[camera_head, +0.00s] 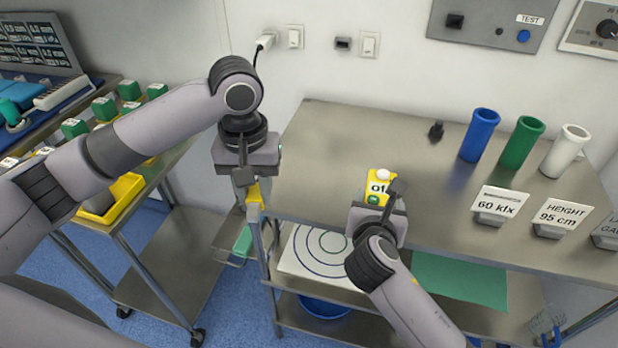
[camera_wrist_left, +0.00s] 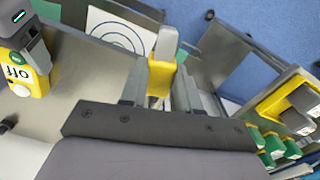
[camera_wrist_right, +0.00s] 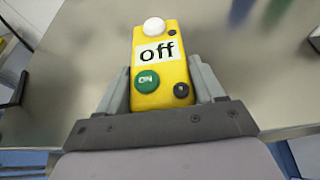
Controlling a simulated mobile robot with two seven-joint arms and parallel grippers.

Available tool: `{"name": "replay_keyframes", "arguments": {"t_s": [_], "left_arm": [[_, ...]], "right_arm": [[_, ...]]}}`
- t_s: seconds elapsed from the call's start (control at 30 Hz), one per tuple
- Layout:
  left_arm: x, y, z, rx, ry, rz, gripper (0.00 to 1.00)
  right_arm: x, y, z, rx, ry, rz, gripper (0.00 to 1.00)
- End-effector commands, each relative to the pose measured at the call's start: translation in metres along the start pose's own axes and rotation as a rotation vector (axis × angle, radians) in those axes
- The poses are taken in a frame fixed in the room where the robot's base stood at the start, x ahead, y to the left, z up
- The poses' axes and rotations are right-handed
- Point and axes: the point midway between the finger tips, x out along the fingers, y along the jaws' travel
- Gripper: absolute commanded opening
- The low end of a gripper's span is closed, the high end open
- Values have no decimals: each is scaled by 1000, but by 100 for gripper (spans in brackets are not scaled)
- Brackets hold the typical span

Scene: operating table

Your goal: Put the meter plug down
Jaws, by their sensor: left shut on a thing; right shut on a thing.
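My left gripper (camera_head: 248,182) is shut on a yellow plug with a grey end, which I take to be the meter plug (camera_head: 254,194). The plug also shows between the fingers in the left wrist view (camera_wrist_left: 162,72). In the head view it hangs at the left edge of the steel table (camera_head: 330,150); I cannot tell whether it touches anything. My right gripper (camera_head: 382,196) is shut on the yellow meter (camera_wrist_right: 160,68), with a white "off" display, a green ON button and a white knob on top.
Blue (camera_head: 480,135), green (camera_head: 522,142) and white (camera_head: 564,150) cylinders stand at the table's right. Label stands (camera_head: 497,203) are in front of them. A small black object (camera_head: 436,131) lies at the back. The table's left half is clear. A side cart holds a yellow tray (camera_head: 120,200).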

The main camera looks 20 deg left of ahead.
Motion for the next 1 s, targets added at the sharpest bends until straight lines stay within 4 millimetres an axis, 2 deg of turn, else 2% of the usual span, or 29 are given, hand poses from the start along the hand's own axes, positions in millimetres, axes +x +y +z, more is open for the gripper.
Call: {"name": "replay_keyframes", "arguments": {"t_s": [0.3, 0.6, 0.83, 0.93, 1.0], "left_arm": [[-17, 32, -48, -603, 1, 8, 0], [-33, 57, -80, -1113, 0, 0, 0], [-38, 65, -88, -1303, 1, -6, 0], [-28, 65, -89, -1327, 1, -10, 0], [-14, 65, -89, -1331, 1, -11, 0]], "right_arm": [[0, 0, 0, 0, -1, 0, 24], [0, 0, 0, 0, -1, 0, 24], [0, 0, 0, 0, -1, 0, 24], [0, 0, 0, 0, -1, 0, 24], [0, 0, 0, 0, -1, 0, 24]]}}
